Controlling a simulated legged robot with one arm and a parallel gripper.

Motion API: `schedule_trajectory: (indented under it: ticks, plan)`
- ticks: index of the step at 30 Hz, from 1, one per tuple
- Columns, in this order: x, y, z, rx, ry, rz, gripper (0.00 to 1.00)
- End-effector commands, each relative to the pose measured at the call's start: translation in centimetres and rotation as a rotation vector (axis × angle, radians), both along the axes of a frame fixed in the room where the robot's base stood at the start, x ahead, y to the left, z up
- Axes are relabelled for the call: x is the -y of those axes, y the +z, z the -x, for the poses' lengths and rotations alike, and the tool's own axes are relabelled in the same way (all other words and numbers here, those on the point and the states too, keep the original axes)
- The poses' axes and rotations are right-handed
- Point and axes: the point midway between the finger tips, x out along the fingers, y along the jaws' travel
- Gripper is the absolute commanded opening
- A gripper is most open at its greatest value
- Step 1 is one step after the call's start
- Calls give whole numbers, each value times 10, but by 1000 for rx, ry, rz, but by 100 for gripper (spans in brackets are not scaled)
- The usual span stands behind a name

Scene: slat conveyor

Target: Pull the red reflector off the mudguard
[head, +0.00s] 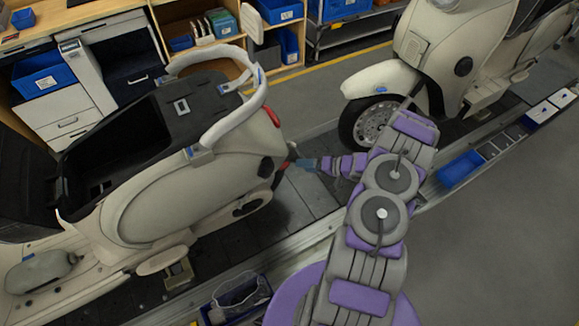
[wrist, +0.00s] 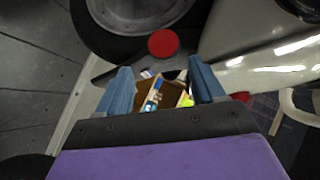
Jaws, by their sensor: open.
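The red reflector (wrist: 163,43) is a round disc in the wrist view, just above and beyond the gap between my fingertips. A dark strip (wrist: 122,66) beside it looks like the mudguard, in front of the black tyre (wrist: 90,35). My gripper (wrist: 160,80) is open, with its two blue fingers apart and no reflector between them. In the head view my gripper (head: 303,163) reaches left to the rear of the near cream scooter (head: 165,200). The reflector cannot be made out clearly there.
The near scooter's red tail light (head: 272,117) and grab rail (head: 235,115) are above my gripper. A second cream scooter (head: 455,55) stands behind my arm. A blue bin (head: 460,169) lies along the conveyor's right side. Grey slats (head: 310,195) below my gripper are clear.

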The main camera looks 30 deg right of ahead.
Motion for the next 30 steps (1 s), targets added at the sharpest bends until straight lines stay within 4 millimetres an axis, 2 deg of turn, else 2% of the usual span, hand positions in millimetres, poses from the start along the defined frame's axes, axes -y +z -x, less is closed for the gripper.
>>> schedule_trajectory:
  ticks: [6, 10, 18, 27, 30]
  plan:
    - [-30, -14, -25, 0, 5, 3, 68]
    - [-43, -21, -37, 0, 6, 4, 68]
    - [-49, -30, -50, -1, 2, -1, 68]
    - [-50, -30, -52, -1, 1, 0, 68]
    - [-52, -29, -52, 0, 2, 4, 61]
